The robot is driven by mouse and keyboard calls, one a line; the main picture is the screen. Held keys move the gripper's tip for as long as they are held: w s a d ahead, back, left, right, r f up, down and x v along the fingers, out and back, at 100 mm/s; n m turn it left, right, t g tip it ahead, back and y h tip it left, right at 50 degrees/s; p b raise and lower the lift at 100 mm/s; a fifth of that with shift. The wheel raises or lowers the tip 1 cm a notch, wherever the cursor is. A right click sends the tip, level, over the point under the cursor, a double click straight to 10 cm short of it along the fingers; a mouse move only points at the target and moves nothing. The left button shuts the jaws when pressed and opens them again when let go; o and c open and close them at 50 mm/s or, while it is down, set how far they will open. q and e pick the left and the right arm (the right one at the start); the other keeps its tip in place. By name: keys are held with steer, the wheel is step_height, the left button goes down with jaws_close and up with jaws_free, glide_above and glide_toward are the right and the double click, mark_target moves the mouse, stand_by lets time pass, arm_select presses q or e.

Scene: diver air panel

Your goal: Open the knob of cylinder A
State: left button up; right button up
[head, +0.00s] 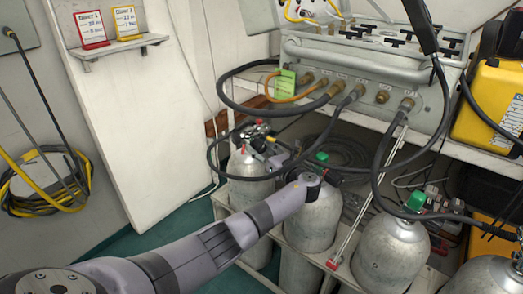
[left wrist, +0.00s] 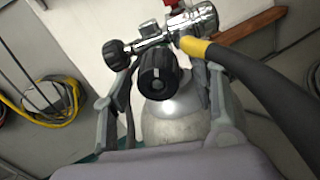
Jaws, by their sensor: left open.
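The leftmost grey cylinder (head: 250,190) stands upright below the panel; I cannot read a letter on it. Its chrome valve shows in the left wrist view (left wrist: 178,28). A ribbed black knob (left wrist: 160,76) faces the camera, with a smaller black knob (left wrist: 116,55) to its left. My left gripper (head: 272,154) is at this valve, partly hidden by my own wrist. In the left wrist view my left gripper (left wrist: 160,90) is open, one finger on each side of the ribbed knob, with gaps visible. My right gripper is not in view.
A black hose with a yellow collar (left wrist: 192,46) runs close by the right finger. Other cylinders (head: 392,254) stand to the right, with green parts on top. The hose panel (head: 360,70) is above. A coiled yellow hose (head: 48,180) hangs on the left wall.

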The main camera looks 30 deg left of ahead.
arm_select(q)
steer(key=c, duration=1.2)
steer(key=shift+o, duration=0.2)
